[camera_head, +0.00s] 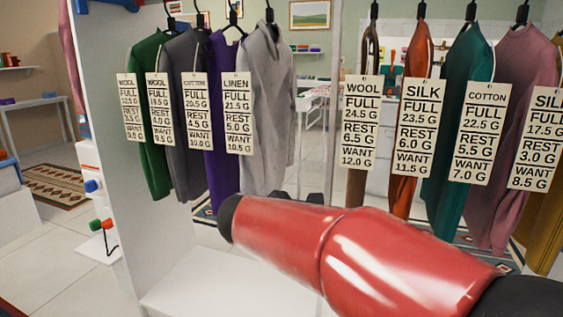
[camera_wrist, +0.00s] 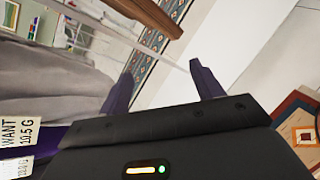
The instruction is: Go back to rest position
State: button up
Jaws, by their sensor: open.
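My gripper (camera_wrist: 158,92) shows in the wrist view with its two dark fingers apart and nothing between them. Beyond the fingers are pale floor and a patterned rug strip. The grey garment (camera_head: 268,100) hangs at the right end of the left group. It also shows close to the gripper at the left of the wrist view (camera_wrist: 55,75). I cannot tell whether they touch.
Green (camera_head: 152,75), dark grey (camera_head: 187,160) and purple (camera_head: 220,70) garments hang at left, and brown, orange (camera_head: 405,190), teal (camera_head: 470,70) and pink (camera_head: 520,60) ones at right, with labels. A white side panel (camera_head: 105,150) and white base board (camera_head: 220,285) bound the wardrobe.

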jog(key=s+d+f+m+g+y, duration=0.2)
jog(key=s+d+f+m+g, duration=0.1)
jog(key=s+d+m, duration=0.5)
jog(key=s+d+f+m+y, duration=0.1)
jog(key=s+f+m+y, duration=0.1)
jog(key=s+m, duration=0.4)
jog(key=s+d+f+m+g+y, duration=0.1)
jog(key=s+f+m+y, duration=0.2)
jog(key=s+m, duration=0.4)
jog(key=s+f, duration=0.1)
jog(key=s, duration=0.3)
jog(key=shift+s+d+f, duration=0.2)
jog(key=shift+s+f, duration=0.1)
jog(key=shift+f, duration=0.05)
dwell(0.6)
